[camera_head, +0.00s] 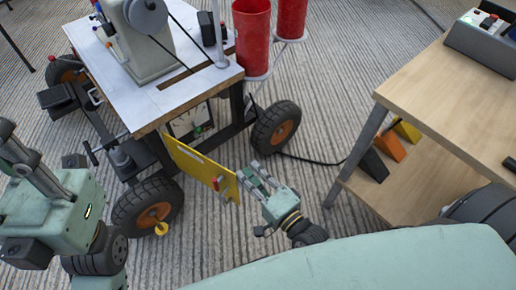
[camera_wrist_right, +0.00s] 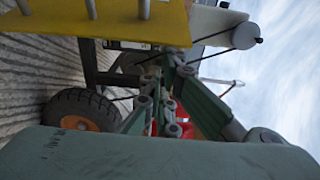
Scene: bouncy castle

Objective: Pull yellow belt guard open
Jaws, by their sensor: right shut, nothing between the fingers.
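The yellow belt guard (camera_head: 192,163) is a flat panel on the near side of the wheeled cart. It stands angled away from the cart's side, with a gap behind it where a pale-faced part (camera_head: 188,122) shows. A small red grip (camera_head: 216,183) is near its right end. My right gripper (camera_head: 246,177) is shut and empty beside that right end; I cannot tell whether it touches. In the right wrist view the guard (camera_wrist_right: 90,20) fills the upper left, close to the shut fingers (camera_wrist_right: 175,62). My left gripper (camera_head: 22,160) is at the left edge, partly cut off.
The cart's white top (camera_head: 112,75) carries a grey machine (camera_head: 140,40). Red buckets (camera_head: 252,35) hang at its right. A black wheel (camera_head: 276,127) stands behind my right gripper, another (camera_head: 147,205) left of the guard. A wooden workbench (camera_head: 450,100) is at right, with striped floor between.

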